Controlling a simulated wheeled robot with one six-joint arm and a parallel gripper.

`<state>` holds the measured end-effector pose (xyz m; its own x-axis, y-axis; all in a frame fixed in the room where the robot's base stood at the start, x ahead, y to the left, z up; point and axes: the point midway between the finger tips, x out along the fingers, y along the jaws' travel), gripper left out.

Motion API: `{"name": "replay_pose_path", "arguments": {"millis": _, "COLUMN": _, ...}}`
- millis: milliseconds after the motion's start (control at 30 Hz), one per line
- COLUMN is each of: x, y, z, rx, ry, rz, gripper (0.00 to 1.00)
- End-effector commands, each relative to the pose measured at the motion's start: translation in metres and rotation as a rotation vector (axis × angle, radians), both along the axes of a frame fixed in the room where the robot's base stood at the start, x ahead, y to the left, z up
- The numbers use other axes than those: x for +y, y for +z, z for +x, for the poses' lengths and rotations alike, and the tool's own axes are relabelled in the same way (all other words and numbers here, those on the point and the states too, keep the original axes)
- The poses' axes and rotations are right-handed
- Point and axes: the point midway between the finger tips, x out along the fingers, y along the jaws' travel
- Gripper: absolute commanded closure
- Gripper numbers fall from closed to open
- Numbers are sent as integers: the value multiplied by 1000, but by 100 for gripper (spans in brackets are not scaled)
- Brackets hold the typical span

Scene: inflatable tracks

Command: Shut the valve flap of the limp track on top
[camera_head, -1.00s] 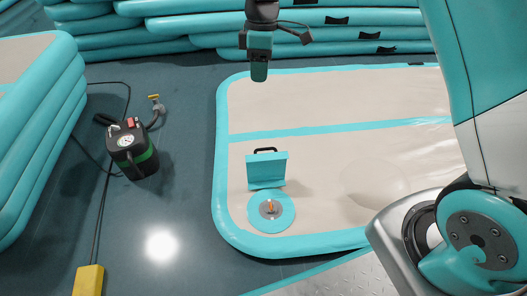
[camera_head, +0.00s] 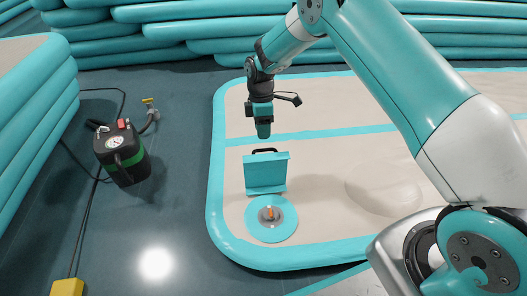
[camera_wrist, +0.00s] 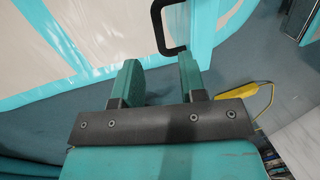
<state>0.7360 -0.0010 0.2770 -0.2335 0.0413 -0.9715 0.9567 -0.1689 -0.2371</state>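The limp track (camera_head: 310,105) on top is beige with a turquoise border and lies flat, with a shallow dent at right. Its valve flap (camera_head: 265,173) is a turquoise panel standing up, open, with a black handle (camera_head: 265,150) along its top edge. In front of it the round turquoise valve disc (camera_head: 270,232) lies uncovered, with an orange stem (camera_head: 270,213) in its middle. My gripper (camera_head: 263,132) points down just above and behind the flap, apart from it. In the wrist view my gripper (camera_wrist: 159,62) is open and empty, with the handle (camera_wrist: 157,28) beyond the fingertips.
A black and green pump (camera_head: 122,155) with a hose and gauge stands on the dark floor at left. A yellow box (camera_head: 67,287) lies at the lower left. Stacked turquoise tracks (camera_head: 160,38) line the back, and another stack (camera_head: 30,130) stands at left.

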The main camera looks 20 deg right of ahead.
Motion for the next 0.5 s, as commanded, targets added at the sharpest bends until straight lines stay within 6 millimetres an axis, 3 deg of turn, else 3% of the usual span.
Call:
{"name": "replay_pose_path", "arguments": {"millis": 33, "x": 1, "y": -18, "z": -3, "rx": 2, "ry": 0, "rz": -1, "gripper": 62}}
{"name": "replay_pose_path", "arguments": {"millis": 200, "x": 2, "y": -43, "z": -9, "rx": 1, "ry": 0, "rz": -1, "gripper": 62}}
{"name": "replay_pose_path", "arguments": {"millis": 500, "x": 3, "y": -55, "z": -13, "rx": 0, "ry": 0, "rz": 0, "gripper": 62}}
